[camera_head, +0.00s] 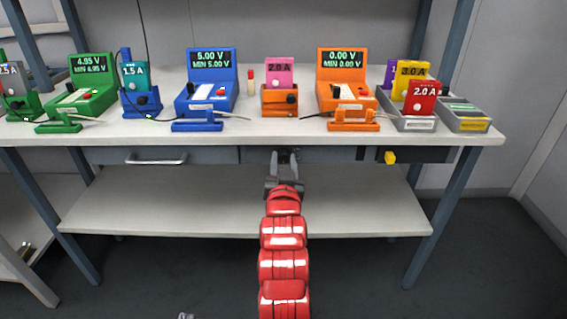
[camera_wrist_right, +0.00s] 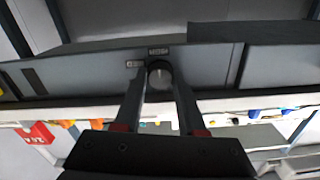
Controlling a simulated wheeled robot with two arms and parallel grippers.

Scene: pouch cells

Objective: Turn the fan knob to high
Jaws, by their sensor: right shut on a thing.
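The fan knob (camera_wrist_right: 159,74) is a round dark knob with a grey face on the bench's front panel. In the right wrist view it sits between the tips of my right gripper (camera_wrist_right: 160,88), which is shut on it. Small label plates (camera_wrist_right: 158,51) are beside it, too small to read. In the head view my right gripper (camera_head: 284,162) reaches the front panel below the bench top, and mostly hides the knob. Which setting the knob points to cannot be told.
The bench top (camera_head: 300,133) above carries green, blue and orange testers, such as the blue tester (camera_head: 208,90), with pouch cells in stands. A drawer handle (camera_head: 155,160) is left of my gripper, a yellow knob (camera_head: 390,158) right. A lower shelf (camera_head: 150,205) is bare.

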